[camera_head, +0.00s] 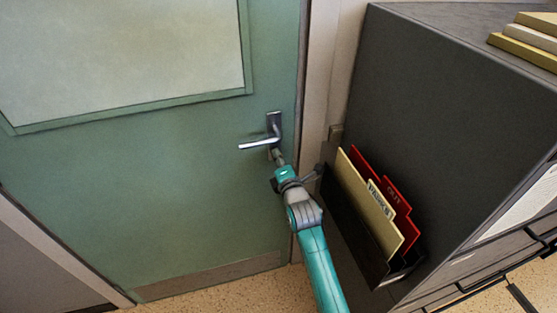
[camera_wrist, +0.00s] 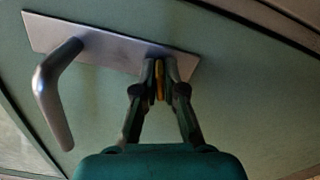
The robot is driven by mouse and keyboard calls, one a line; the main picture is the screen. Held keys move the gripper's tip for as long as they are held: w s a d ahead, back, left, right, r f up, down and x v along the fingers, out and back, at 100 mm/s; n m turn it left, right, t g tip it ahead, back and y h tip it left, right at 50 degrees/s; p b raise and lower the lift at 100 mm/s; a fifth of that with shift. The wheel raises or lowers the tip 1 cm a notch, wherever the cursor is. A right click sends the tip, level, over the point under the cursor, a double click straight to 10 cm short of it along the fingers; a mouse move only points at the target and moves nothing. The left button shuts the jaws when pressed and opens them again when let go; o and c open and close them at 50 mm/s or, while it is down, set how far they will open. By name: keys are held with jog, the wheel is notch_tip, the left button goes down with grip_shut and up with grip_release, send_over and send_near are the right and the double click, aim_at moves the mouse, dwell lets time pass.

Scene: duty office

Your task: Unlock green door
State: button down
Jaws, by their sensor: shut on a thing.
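The green door (camera_head: 190,190) is closed, with a large pale panel in its upper part. Its silver lever handle (camera_head: 258,144) sits on a metal plate near the right edge; the handle (camera_wrist: 52,95) and plate (camera_wrist: 110,48) also show in the wrist view. My gripper (camera_head: 278,157) is at the plate's lower end, just below the lever. In the wrist view my gripper (camera_wrist: 160,72) is shut on a small yellow key (camera_wrist: 160,82), held against the plate. The key's far end and the keyhole are hidden by the fingers.
A dark grey cabinet (camera_head: 440,110) stands close on the right, with yellow and white items (camera_head: 528,42) on top. A black file holder (camera_head: 352,225) on its side holds red and cream folders (camera_head: 368,200) near my arm. Speckled floor (camera_head: 235,297) lies below.

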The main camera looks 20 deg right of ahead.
jog(key=shift+n, duration=1.3)
jog(key=shift+n, duration=0.9)
jog(key=n, duration=0.4)
jog(key=c, duration=1.2)
grip_release()
jog(key=shift+c, duration=0.2)
